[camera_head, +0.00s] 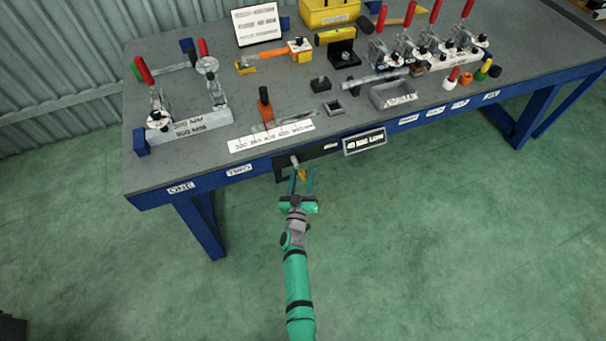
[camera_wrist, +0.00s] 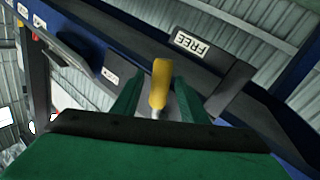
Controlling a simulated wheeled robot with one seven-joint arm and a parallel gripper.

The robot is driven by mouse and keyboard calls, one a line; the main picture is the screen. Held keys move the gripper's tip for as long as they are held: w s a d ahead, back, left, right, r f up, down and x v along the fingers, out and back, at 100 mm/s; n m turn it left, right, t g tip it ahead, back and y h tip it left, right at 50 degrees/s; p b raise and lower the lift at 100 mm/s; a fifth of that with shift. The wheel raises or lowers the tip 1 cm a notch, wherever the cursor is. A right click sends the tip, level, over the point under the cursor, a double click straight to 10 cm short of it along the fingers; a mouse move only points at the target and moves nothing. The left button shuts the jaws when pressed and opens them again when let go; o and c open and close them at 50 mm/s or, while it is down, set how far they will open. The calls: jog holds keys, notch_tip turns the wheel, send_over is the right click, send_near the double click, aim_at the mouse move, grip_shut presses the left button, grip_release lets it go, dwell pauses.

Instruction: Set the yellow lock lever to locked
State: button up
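The yellow lock lever (camera_wrist: 160,85) shows in the wrist view, standing between the two green fingers of my gripper (camera_wrist: 157,100). A gap shows on each side of it, so the fingers look open around it and not closed on it. In the head view, the lever (camera_head: 302,174) is a small yellow piece by the dark plate (camera_head: 281,168) on the bench's front edge, with my gripper (camera_head: 301,181) reaching up to it from below. A FREE label (camera_wrist: 200,45) shows upside down on the dark plate in the wrist view.
The blue-framed bench (camera_head: 150,95) carries several red-handled toggle clamps, a grey tray (camera_head: 392,95) and a yellow box (camera_head: 328,14). A framed label (camera_head: 364,141) hangs on the front edge, right of the lever. The green floor before the bench is clear.

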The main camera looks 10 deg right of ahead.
jog(key=v, duration=1)
jog(key=shift+s, duration=0.4)
jog(key=shift+a, duration=0.15)
